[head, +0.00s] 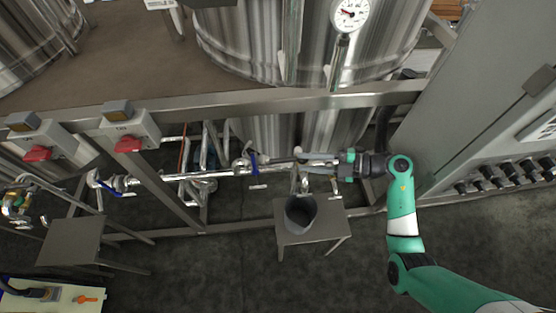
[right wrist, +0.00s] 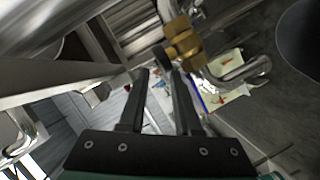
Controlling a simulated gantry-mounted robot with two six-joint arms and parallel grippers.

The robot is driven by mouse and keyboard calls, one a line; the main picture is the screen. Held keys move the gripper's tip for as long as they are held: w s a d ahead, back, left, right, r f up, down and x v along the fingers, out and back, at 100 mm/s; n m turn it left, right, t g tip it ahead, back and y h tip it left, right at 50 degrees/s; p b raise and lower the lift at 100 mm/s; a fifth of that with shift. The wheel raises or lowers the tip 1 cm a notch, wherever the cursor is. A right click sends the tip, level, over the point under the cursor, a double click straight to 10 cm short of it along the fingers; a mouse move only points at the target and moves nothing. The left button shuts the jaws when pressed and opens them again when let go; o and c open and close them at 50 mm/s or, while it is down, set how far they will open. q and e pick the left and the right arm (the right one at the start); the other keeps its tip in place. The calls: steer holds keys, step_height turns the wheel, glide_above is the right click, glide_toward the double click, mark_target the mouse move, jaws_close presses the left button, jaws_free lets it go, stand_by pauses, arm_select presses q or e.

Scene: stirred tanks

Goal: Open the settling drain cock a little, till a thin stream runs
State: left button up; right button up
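The drain cock shows in the right wrist view as a brass body (right wrist: 183,45) with a dark round end facing the fingers. A bent metal spout (right wrist: 240,74) shows beside it. In the head view the spout (head: 304,184) hangs over a grey jug (head: 300,213); the cock itself is hard to make out there. My right gripper (head: 300,156) points left along the pipe, and its fingers also show in the right wrist view (right wrist: 160,75). They are apart and empty, tips just short of the cock. No stream is visible. My left gripper is not in view.
The jug stands on a small grey table (head: 330,222). A steel pipe (head: 200,175) with blue-handled valves (head: 254,162) runs left. A frame rail (head: 250,104) crosses above, below the large tanks (head: 250,45). A grey cabinet (head: 470,100) stands right.

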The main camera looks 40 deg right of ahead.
mark_target(288, 161)
steer(key=b+x, duration=0.3)
steer(key=x, duration=0.4)
steer(key=shift+w+a+f+b, duration=0.1)
steer(key=shift+w+a+b, duration=0.15)
steer(key=shift+b, duration=0.15)
jaws_close()
stand_by(0.9)
